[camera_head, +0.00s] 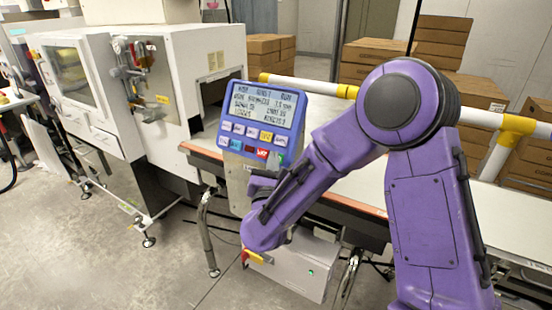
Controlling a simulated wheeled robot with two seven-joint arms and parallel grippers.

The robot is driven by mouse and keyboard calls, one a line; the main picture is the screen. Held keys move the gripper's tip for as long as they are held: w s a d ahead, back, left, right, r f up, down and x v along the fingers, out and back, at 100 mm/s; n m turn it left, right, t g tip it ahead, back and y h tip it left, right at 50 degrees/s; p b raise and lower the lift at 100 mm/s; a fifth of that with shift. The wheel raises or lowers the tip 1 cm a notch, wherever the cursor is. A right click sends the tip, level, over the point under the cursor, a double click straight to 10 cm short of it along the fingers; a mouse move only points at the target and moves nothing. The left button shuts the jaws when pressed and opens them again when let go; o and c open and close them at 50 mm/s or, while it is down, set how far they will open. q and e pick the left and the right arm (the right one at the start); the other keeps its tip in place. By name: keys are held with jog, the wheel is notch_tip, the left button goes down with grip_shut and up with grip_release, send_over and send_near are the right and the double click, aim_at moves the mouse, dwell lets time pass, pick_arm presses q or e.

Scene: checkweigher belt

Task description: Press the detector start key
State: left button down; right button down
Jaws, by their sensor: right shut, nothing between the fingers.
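The blue control panel (262,120) stands at the front of the belt, with a lit text display above rows of small keys. The keys are white, blue, yellow and red; the red key (263,153) is in the lower row. I cannot read which one is the detector start key. My purple right arm comes in from the right, and its wrist hangs in front of the panel's post. My right gripper (263,180) shows as a dark part just below the panel's lower edge. It is shut and empty, its fingertips partly hidden. Contact with the panel cannot be told. My left gripper is out of view.
The white conveyor belt (348,188) runs behind my right arm, with a white and yellow rail (310,86) beyond it. A white machine cabinet (185,100) stands at left. A grey box (300,268) sits low under the belt. Cardboard boxes (372,55) are stacked behind.

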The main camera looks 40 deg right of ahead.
jog(key=shift+s+a+r, duration=0.25)
jog(key=shift+a+r, duration=0.05)
jog(key=shift+a, duration=0.3)
jog(key=shift+s+a+r, duration=0.3)
jog(key=shift+a+r, duration=0.1)
jog(key=shift+a, duration=0.3)
jog(key=shift+s+a+r, duration=0.25)
jog(key=shift+a+r, duration=0.1)
jog(key=shift+a, duration=0.3)
jog(key=shift+s+a+r, duration=0.3)
jog(key=shift+a+r, duration=0.1)
jog(key=shift+a, duration=0.3)
jog(key=a+r, duration=0.1)
jog(key=s+a, duration=0.1)
jog(key=a, duration=0.1)
jog(key=s+a+r, duration=0.1)
jog(key=a, duration=0.1)
jog(key=shift+r, duration=0.35)
